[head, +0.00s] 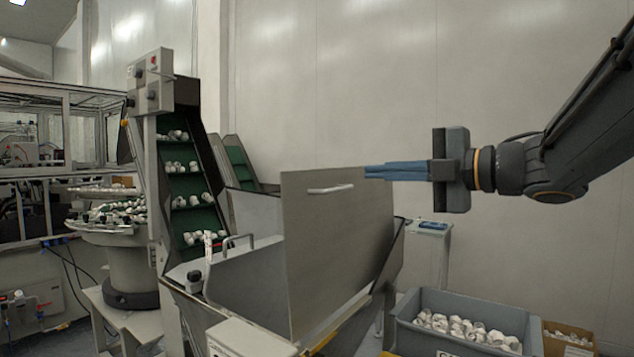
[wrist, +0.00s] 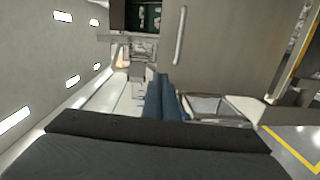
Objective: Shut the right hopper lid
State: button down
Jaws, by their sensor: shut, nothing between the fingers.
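The right hopper lid (head: 340,250) is a large flat grey panel standing open, nearly upright, above the hopper in the head view. A pale bar handle (head: 330,188) is near its top edge. In the wrist view the lid (wrist: 215,50) fills the upper middle, with its handle (wrist: 180,35) upright in the picture. My gripper (head: 367,171) has blue fingers, closed together and empty, pointing left at the lid's upper right corner. In the wrist view the fingers (wrist: 160,78) end near the lid's edge; I cannot tell whether they touch it.
A grey bin of white caps (head: 530,323) stands below my arm, with a cardboard box (head: 569,330) beside it. A green cap conveyor (head: 187,185) rises left of the hopper. A small scale-like stand (head: 432,228) is behind. The space above the bin is clear.

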jog(key=n, duration=0.1)
jog(key=p, duration=0.3)
send_near(302, 174)
jog(key=shift+g, duration=0.4)
jog(key=x, duration=0.6)
jog(key=shift+w+a+r, duration=0.1)
jog(key=shift+w+r, duration=0.05)
jog(key=shift+w, duration=0.15)
